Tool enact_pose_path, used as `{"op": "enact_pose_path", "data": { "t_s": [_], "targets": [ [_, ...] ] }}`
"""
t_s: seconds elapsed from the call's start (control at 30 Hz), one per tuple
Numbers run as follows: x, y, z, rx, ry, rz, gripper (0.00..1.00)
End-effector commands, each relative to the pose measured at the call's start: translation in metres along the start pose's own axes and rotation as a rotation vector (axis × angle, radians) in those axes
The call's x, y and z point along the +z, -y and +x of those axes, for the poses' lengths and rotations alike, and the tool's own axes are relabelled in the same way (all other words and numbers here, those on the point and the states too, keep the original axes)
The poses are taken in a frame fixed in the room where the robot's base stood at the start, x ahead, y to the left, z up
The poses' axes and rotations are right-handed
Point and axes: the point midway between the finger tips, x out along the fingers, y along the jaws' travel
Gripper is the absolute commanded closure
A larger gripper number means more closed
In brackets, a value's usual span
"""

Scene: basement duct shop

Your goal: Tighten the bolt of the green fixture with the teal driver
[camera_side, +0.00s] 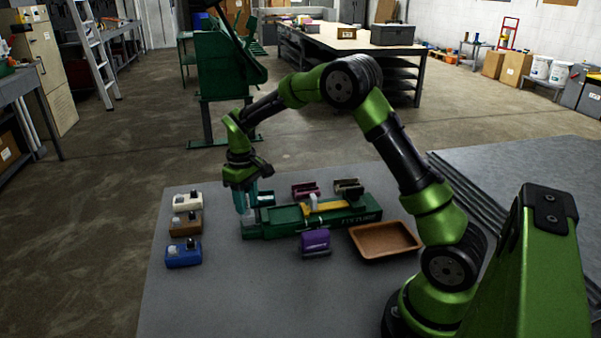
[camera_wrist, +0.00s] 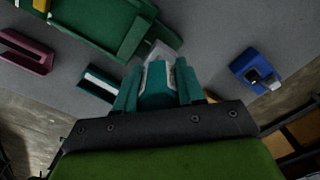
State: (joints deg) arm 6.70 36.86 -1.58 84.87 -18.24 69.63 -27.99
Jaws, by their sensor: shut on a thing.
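My gripper (camera_side: 245,198) is shut on the teal driver, pointing down at the left end of the long green fixture (camera_side: 262,229). In the wrist view the teal driver (camera_wrist: 157,88) sits between my gripper's two fingers (camera_wrist: 158,84), with a pale, clear-looking part beyond it. The green fixture (camera_wrist: 95,22) fills the upper left there. In the side view it lies flat on the grey table, with a yellow piece (camera_side: 345,208) and a pale upright part (camera_side: 314,201) on it. The bolt and the driver's tip are hidden, so I cannot tell whether they touch.
Cream (camera_side: 187,202), brown (camera_side: 185,224) and blue (camera_side: 184,255) blocks stand left of my gripper. A purple block (camera_side: 315,242) and an empty-looking brown tray (camera_side: 386,241) are in front of the fixture. Maroon (camera_side: 305,190) and dark (camera_side: 348,187) blocks are behind it. The table's front left is clear.

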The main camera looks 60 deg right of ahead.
Motion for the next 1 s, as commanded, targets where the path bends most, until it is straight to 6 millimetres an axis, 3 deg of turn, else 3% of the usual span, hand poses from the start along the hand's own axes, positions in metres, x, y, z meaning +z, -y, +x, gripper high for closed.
{"op": "enact_pose_path", "data": {
  "t_s": [0.87, 1.0],
  "targets": [
    [-0.0001, 0.0001, 0.0087, 0.000, 0.000, 0.002, 0.92],
    [-0.0001, 0.0004, 0.0086, -0.002, 0.000, 0.115, 0.92]
  ]
}}
